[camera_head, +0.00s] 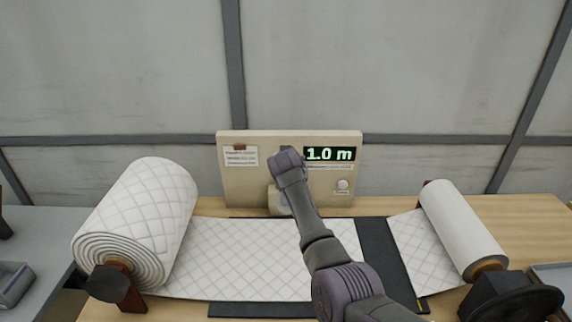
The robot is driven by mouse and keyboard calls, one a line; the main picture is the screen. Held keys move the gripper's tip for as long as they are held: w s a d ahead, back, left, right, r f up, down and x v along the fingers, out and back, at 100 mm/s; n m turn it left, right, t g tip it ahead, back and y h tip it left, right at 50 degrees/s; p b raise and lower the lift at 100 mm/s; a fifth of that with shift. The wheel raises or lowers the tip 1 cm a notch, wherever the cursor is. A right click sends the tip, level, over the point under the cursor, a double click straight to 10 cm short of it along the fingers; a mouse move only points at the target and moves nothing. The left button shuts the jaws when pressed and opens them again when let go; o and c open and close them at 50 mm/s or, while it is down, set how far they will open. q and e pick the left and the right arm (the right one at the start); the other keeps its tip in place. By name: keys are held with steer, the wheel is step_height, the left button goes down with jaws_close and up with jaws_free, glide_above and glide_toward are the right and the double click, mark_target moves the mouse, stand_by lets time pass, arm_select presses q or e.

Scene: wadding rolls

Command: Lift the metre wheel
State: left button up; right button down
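My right arm comes in from the lower right and reaches over the wadding to the beige panel (240,185) at the back of the table. Its wrist end is in front of the panel's lower middle, and the fingers of my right gripper are hidden behind it. A pale, rounded part (279,203) shows low on the panel beside the arm. It may be the metre wheel, but the arm covers much of it. The panel's display (329,154) reads 1.0 m in green. My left gripper is not in view.
A thick quilted roll (140,215) stands at left, its white sheet (220,255) running across the table. A dark mat (377,250) shows between it and another quilted piece (420,245) at a thinner right roll (462,228). A black handwheel (512,298) is front right.

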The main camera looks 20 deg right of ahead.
steer(key=shift+w+r, duration=0.15)
steer(key=shift+r, duration=0.25)
steer(key=c, duration=0.9)
jaws_free()
steer(key=o, duration=0.3)
steer(key=shift+f, duration=0.2)
steer(key=shift+o, duration=0.2)
steer(key=shift+f, duration=0.1)
steer(key=shift+v, duration=0.75)
steer(key=v, duration=1)
steer(key=shift+s, duration=0.25)
